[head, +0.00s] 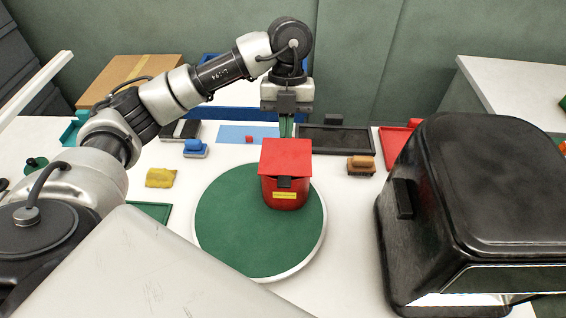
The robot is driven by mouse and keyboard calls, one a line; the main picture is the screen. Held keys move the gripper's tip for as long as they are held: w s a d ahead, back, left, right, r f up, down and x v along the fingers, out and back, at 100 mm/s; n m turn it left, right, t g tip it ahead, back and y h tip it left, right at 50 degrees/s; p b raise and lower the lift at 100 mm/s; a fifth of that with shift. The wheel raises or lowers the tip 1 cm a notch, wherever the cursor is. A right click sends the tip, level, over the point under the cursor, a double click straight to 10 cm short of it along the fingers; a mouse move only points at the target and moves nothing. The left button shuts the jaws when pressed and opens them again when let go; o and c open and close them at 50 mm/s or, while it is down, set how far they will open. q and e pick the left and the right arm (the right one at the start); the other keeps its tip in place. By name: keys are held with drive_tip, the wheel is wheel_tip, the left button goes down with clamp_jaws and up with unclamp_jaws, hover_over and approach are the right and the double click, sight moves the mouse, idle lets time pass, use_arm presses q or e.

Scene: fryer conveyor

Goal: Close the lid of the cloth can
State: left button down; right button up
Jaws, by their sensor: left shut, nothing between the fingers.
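The cloth can (285,196) is a small red can with a yellow label on its front. It stands on a round green disc with a white rim (318,247). Its red square lid (286,156) shows as a flat panel above the can's front, with a dark part below its front edge. I cannot tell the lid's exact angle. My left gripper (286,134) points down just behind the lid's far edge. Its fingers are together with nothing between them, and the lid partly hides the tips. I cannot tell whether they touch the lid. My right gripper is out of view.
A large black rounded box (480,185) stands at the right. A blue-handled block (195,149), a yellow cloth (160,178) and an orange-topped brush (361,164) lie around the disc. A black tray (335,139) and a cardboard box (125,75) are behind.

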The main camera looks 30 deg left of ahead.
sight(285, 184)
use_arm(q)
drive_tip(key=p+x, duration=0.1)
drive_tip(key=x, duration=0.2)
drive_tip(key=p+x, duration=0.1)
drive_tip(key=x, duration=0.3)
drive_tip(key=p+x, duration=0.2)
drive_tip(key=x, duration=0.2)
drive_tip(key=shift+w+a+f, duration=0.2)
drive_tip(key=shift+w+f, duration=0.05)
drive_tip(key=shift+w, duration=0.05)
drive_tip(key=shift+f, duration=0.25)
